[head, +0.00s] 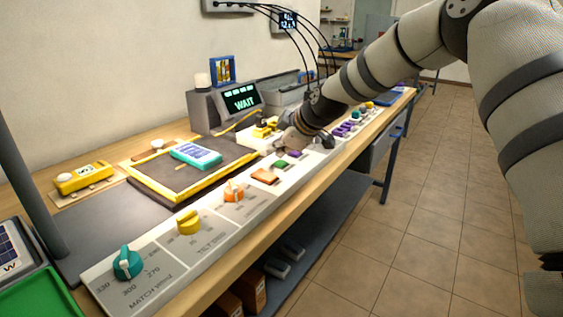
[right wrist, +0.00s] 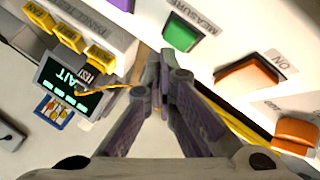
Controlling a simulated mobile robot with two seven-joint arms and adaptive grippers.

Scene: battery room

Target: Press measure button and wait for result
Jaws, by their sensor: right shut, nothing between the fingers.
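The green measure button (head: 281,163) sits on the long white control panel (head: 215,240). In the right wrist view the green button (right wrist: 182,33) is just beyond my fingertips, beside the word MEASURE. My right gripper (head: 272,149) is over the panel close to the button; in the wrist view its fingers (right wrist: 164,60) are shut with nothing between them. I cannot tell whether the tips touch anything. The grey display unit (head: 241,98) reads WAIT, and its screen (right wrist: 70,88) also shows in the wrist view. My left gripper is not in view.
An orange ON switch (right wrist: 248,75) is next to the green button. Teal, yellow and orange knobs (head: 233,192) line the panel nearer me. A yellow-framed tray (head: 183,194) holds a teal-and-white device (head: 195,155). The tiled floor at right is clear.

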